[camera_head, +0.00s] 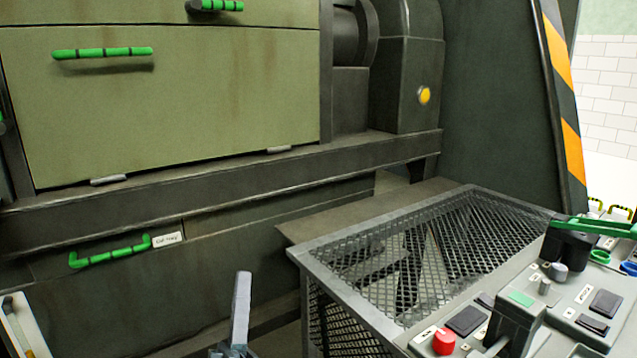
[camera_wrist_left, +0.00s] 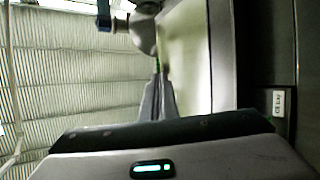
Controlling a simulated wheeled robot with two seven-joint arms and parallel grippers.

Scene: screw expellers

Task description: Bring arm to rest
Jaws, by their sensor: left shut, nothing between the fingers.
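My left gripper (camera_head: 242,282) shows at the bottom of the head view, its grey fingers pointing up and together. It is shut and holds nothing. In the left wrist view the closed fingers (camera_wrist_left: 158,92) stand in the middle, with nothing between them. The gripper appears left of the mesh-topped guard (camera_head: 415,265) and below the lower green handle (camera_head: 110,252) in the head view. My right gripper is not in view.
A large green panel (camera_head: 170,100) with a green handle (camera_head: 102,53) fills the back left. A control console (camera_head: 560,310) with a red button (camera_head: 444,341) stands at the lower right. A striped post (camera_head: 562,90) rises behind it.

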